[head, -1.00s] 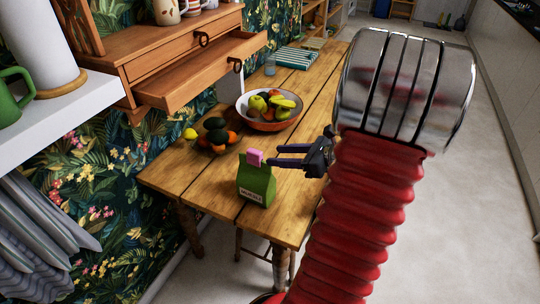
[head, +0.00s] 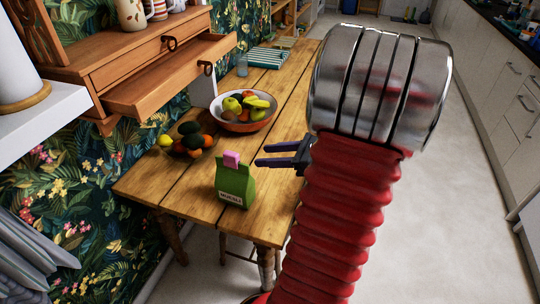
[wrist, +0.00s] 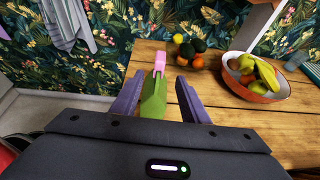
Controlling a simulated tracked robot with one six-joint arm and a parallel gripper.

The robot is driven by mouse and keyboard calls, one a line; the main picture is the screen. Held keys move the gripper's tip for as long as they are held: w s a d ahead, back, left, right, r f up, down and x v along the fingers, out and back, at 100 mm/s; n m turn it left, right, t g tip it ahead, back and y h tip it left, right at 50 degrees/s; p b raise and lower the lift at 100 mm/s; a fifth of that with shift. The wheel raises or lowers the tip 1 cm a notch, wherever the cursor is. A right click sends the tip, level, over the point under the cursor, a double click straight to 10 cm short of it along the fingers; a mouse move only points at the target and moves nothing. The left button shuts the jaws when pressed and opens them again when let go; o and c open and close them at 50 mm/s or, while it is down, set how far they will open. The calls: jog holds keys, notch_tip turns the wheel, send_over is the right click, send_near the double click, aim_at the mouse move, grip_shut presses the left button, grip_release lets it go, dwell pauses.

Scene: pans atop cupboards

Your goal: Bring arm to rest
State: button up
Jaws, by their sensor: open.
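My gripper (head: 262,156) is open and empty, its two purple fingers pointing left above the wooden table (head: 268,205). In the wrist view my gripper (wrist: 158,100) shows its fingers spread apart. A green bag (head: 234,184) with a pink clip on top stands upright on the table, in front of the gripper in the head view. In the wrist view the green bag (wrist: 152,104) appears between the fingers, partly hidden by the gripper body. My red arm hides part of the table's right side.
A fruit bowl (head: 243,117) and a pile of loose fruit (head: 189,139) sit further back on the table. An open wooden drawer (head: 170,85) juts out at upper left. A striped cloth (head: 268,57) lies at the far end. The floor right of the table is clear.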

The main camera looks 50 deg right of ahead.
dwell(0.4)
jog(key=w+a+r+n+g+y, duration=0.2)
jog(key=a+n+g, duration=0.6)
jog(key=a+n, duration=1)
jog(key=s+a+r+n+h, duration=0.2)
jog(key=s+a+n+h, duration=0.1)
jog(key=a+n, duration=0.4)
jog(key=s+a+r+n+h, duration=0.3)
jog(key=a+n, duration=0.4)
jog(key=a, duration=0.1)
jog(key=shift+a+r+n+t, duration=0.3)
jog(key=shift+a+r+t, duration=0.05)
jog(key=shift+t, duration=0.05)
jog(key=shift+c, duration=0.6)
